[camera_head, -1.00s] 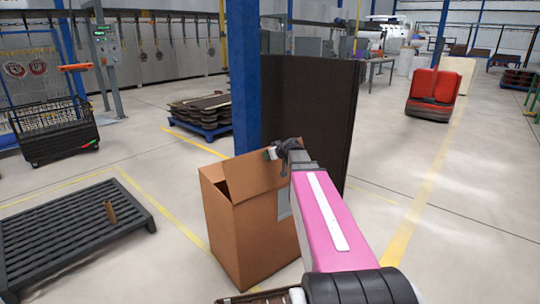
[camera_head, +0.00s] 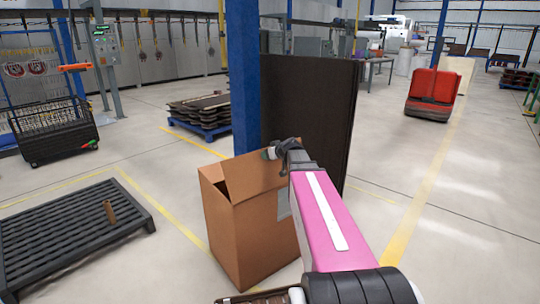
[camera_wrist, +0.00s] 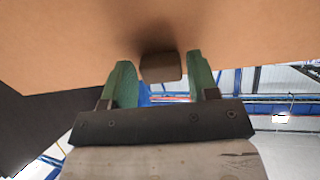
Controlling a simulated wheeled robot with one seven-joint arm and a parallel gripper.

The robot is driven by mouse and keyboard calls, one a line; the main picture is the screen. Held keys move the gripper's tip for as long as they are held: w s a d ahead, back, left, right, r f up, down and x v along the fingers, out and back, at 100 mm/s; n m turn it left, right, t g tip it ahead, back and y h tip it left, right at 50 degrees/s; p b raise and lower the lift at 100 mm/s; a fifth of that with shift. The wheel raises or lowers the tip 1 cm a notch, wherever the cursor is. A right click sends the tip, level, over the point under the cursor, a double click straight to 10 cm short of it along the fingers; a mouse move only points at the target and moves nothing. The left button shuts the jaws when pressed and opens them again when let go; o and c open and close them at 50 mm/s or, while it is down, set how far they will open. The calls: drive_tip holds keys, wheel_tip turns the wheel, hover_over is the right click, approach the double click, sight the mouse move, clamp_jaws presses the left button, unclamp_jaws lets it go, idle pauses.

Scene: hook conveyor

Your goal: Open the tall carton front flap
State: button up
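The tall brown carton (camera_head: 248,232) stands upright on the floor. One wide flap (camera_head: 252,174) at its top stands raised and leaning, and a dark gap shows at the top left. My gripper (camera_head: 269,153) is at the upper edge of this flap, with my pink arm reaching from the lower right. In the wrist view the cardboard panel (camera_wrist: 70,35) fills the top. A small brown tab (camera_wrist: 161,67) sticks out from it between the green fingertips of my gripper (camera_wrist: 162,72). The fingers are apart, with a narrow gap on each side of the tab.
A blue post (camera_head: 243,80) and a tall dark panel (camera_head: 310,110) stand close behind the carton. A dark slatted pallet (camera_head: 70,235) lies to the left with a small brown piece (camera_head: 109,212) on it.

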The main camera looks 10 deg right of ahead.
drive_tip(key=shift+o, duration=0.6)
drive_tip(key=shift+s, duration=0.1)
drive_tip(key=v, duration=1)
drive_tip(key=shift+s+r, duration=0.15)
drive_tip(key=shift+s, duration=0.1)
